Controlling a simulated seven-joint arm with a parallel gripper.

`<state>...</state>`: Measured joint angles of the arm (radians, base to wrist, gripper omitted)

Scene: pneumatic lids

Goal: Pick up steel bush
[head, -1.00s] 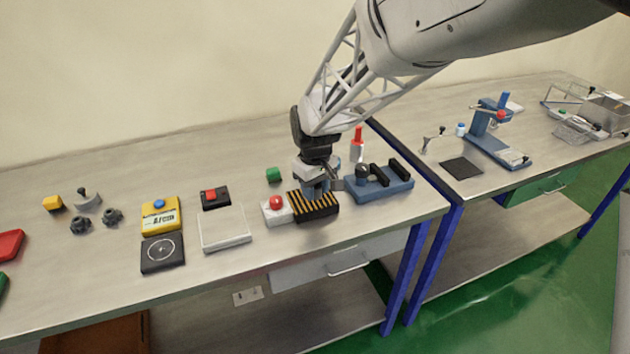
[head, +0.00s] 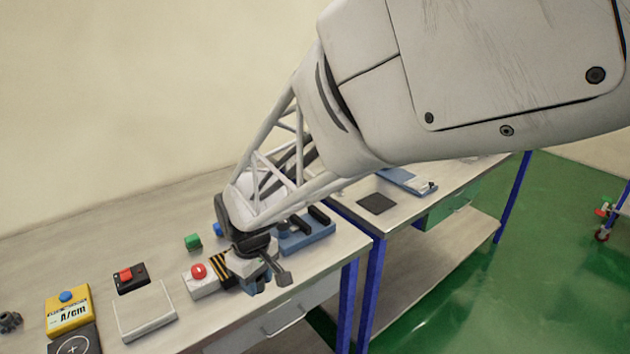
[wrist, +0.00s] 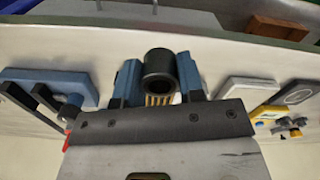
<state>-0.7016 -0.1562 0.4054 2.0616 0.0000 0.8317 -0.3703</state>
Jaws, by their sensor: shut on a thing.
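The steel bush is a dark, hollow cylinder (wrist: 158,72) in the wrist view, with its open bore facing the camera. My gripper (wrist: 160,86) is shut on it, with a blue finger on either side. In the head view my gripper (head: 255,284) hangs over the front part of the bench, by the black-and-yellow striped block (head: 221,268). The bush cannot be made out in the head view. In the wrist view a strip of the striped block (wrist: 157,100) shows below the bush.
A white box with a red button (head: 201,284) stands left of the striped block. A blue fixture with black bars (head: 306,235) stands to its right. Further left are a white tray (head: 146,315) and a yellow A/cm box (head: 68,312).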

